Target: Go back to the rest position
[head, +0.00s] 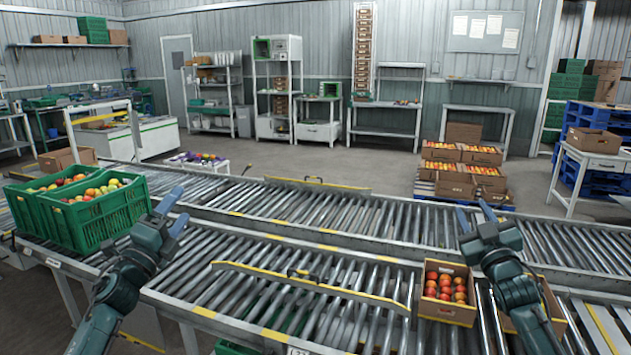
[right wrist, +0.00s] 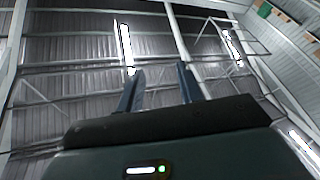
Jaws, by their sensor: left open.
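My left gripper (head: 180,207) is raised above the near roller conveyor, just right of the green crates, open and empty. My right gripper (head: 474,210) is raised above the conveyor, up and right of a cardboard box of tomatoes (head: 447,312). Its two fingers point up and stand apart with nothing between them. In the right wrist view the same gripper (right wrist: 160,75) points at the roof, its blue fingers parted and empty. Neither gripper touches anything.
Two green crates (head: 112,225) of tomatoes stand on the conveyor at left. A second box (head: 552,312) is partly hidden behind my right arm. A yellow-edged guide rail (head: 310,284) crosses the near rollers. A pallet with stacked tomato boxes (head: 462,187) stands beyond the conveyor.

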